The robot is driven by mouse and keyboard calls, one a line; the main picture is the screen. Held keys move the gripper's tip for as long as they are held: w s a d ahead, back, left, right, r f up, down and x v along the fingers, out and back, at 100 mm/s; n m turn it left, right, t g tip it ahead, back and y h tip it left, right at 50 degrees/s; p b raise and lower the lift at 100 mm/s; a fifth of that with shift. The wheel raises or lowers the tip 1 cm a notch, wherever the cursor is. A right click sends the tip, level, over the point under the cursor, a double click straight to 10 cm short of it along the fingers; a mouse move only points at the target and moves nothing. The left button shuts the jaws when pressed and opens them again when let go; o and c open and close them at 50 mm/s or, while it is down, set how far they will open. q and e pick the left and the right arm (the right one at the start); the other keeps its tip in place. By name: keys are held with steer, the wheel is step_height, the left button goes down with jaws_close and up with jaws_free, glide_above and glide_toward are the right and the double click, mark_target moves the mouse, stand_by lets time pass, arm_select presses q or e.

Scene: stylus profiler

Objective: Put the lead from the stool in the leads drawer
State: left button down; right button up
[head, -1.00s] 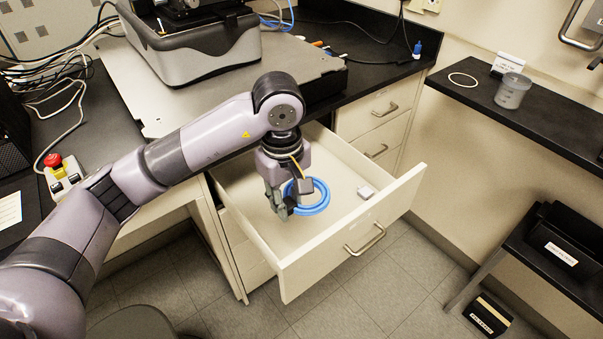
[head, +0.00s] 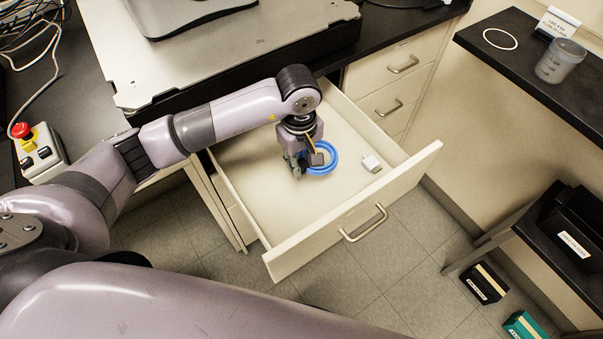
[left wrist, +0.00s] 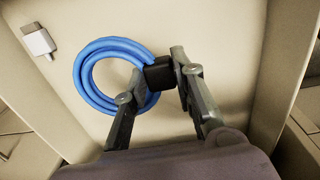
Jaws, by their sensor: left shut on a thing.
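The lead is a coiled blue cable (head: 333,160) with a black block (left wrist: 159,73) on it. It is inside the open drawer (head: 352,228), low over or on the floor; I cannot tell if it touches. My left gripper (head: 307,168) reaches down into the drawer and is shut on the lead at the black block. In the left wrist view the coil (left wrist: 88,85) lies left of the block, partly behind one finger of the gripper (left wrist: 155,85). My right gripper is out of view.
A small white plug adapter (head: 371,162) lies in the drawer near its right side. The drawer floor in front is bare. A worktop with an instrument (head: 185,15) stands behind. A black stool-like stand (head: 545,235) and boxes (head: 486,283) are at right.

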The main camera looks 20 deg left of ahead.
mark_target(302, 186)
arm_select(q)
step_height(302, 186, down, 7)
steer(key=shift+s+f, duration=0.1)
steer(key=shift+f, duration=0.15)
steer(key=shift+f, duration=0.1)
steer(key=c, duration=1.8)
jaws_free()
steer(key=shift+f, duration=0.1)
steer(key=o, duration=0.5)
